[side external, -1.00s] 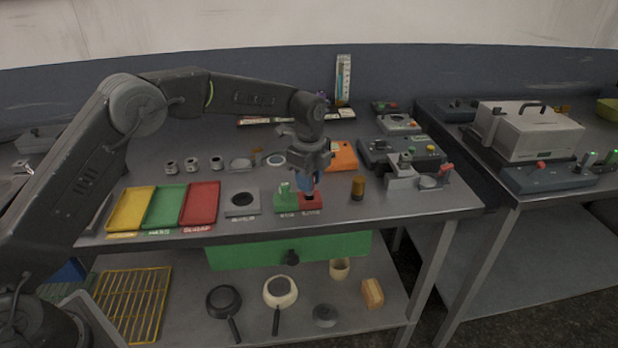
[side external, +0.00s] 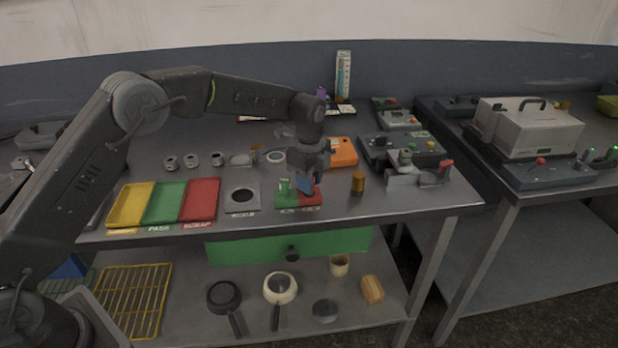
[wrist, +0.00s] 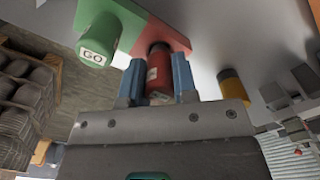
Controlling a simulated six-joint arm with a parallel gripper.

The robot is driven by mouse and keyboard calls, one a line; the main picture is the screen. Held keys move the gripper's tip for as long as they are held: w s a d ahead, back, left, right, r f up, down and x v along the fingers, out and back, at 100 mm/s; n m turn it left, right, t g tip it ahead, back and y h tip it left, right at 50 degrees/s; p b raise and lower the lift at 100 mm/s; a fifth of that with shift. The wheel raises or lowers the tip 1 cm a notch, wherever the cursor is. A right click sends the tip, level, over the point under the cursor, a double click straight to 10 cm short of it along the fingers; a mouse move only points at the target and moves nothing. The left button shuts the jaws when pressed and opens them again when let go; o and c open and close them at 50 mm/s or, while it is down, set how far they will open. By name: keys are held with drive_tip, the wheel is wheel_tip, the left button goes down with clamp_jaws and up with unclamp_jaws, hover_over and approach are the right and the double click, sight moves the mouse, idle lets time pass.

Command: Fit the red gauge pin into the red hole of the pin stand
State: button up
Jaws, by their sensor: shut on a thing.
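The pin stand has a green half (wrist: 122,16) and a red half (side external: 312,203). A green pin marked GO (wrist: 96,45) stands in the green half and also shows in the side view (side external: 283,188). My gripper (wrist: 160,75) is shut on the red gauge pin (wrist: 158,80), with one blue finger on each side. The pin's dark end (wrist: 159,48) meets the red half where its hole would be; I cannot tell how deep it sits. In the side view my gripper (side external: 306,184) is at the red half and hides most of the pin.
An amber-topped cylinder (side external: 358,184) stands close to the right of the stand. A grey plate with a round hole (side external: 242,208) lies to its left, then red, green and yellow trays (side external: 163,203). An orange box (side external: 342,152) and a control fixture (side external: 400,150) are behind.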

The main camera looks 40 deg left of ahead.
drive_tip(key=shift+f, duration=0.6)
idle(0.3)
drive_tip(key=o, duration=1)
wheel_tip(320, 180, up, 14)
drive_tip(key=shift+f, duration=0.1)
